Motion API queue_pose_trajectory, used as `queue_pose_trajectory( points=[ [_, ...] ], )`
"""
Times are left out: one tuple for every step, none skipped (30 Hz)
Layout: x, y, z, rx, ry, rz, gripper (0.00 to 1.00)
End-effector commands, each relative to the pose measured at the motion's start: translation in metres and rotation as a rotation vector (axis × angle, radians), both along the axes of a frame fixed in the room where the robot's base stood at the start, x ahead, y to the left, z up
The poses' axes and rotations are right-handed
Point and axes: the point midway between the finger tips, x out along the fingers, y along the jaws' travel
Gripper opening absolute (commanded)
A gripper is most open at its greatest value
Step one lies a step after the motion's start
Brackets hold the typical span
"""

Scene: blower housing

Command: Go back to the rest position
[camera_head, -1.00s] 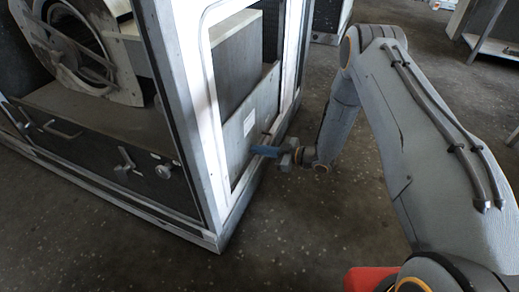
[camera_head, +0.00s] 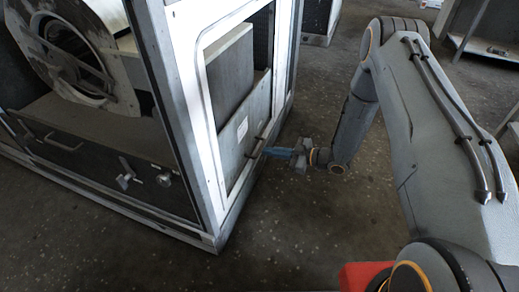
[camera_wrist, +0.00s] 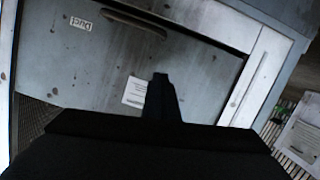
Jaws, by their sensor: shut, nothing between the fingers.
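My gripper (camera_head: 278,152) is at the end of my arm, beside the side of the blower housing (camera_head: 215,235), close to a dark bar handle on its lower side panel (camera_head: 236,135). In the wrist view my gripper (camera_wrist: 160,82) points at a grey metal panel (camera_wrist: 90,65), with its fingers together and nothing between them. A white paper label (camera_wrist: 135,92) is on that panel, partly behind the fingers. Whether the fingertips touch the housing cannot be told.
The housing's open front shows a round blower ring (camera_head: 75,60) and a lower drawer front with a handle (camera_head: 62,142). A shelf unit (camera_head: 480,45) stands at the back right. The dark speckled floor (camera_head: 290,225) is clear between housing and arm.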

Motion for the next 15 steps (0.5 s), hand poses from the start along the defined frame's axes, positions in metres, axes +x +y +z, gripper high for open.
queue_pose_trajectory(
  points=[
    [-0.002,-0.007,0.003,0.000,-0.001,-0.003,0.00],
    [-0.003,-0.009,0.003,0.000,-0.001,-0.002,0.00],
    [-0.004,-0.011,0.004,0.001,-0.001,-0.001,0.00],
    [-0.005,-0.013,0.004,0.001,-0.001,-0.001,0.00],
    [-0.005,-0.014,0.005,0.001,-0.002,-0.001,0.00],
    [-0.006,-0.015,0.005,0.001,-0.002,-0.001,0.00],
    [-0.006,-0.016,0.005,0.001,-0.002,-0.001,0.00],
    [-0.006,-0.016,0.005,0.001,-0.002,-0.001,0.00],
    [-0.006,-0.016,0.005,0.001,-0.002,-0.001,0.00],
    [-0.006,-0.016,0.005,0.000,-0.001,-0.001,0.00],
    [-0.005,-0.016,0.006,-0.003,-0.001,-0.001,0.00],
    [-0.003,-0.014,0.007,-0.011,-0.001,-0.004,0.00],
    [-0.001,-0.012,0.009,-0.021,-0.001,-0.007,0.00],
    [0.002,-0.010,0.012,-0.035,0.002,-0.015,0.00],
    [0.007,-0.006,0.016,-0.060,0.004,-0.026,0.00]
  ],
)
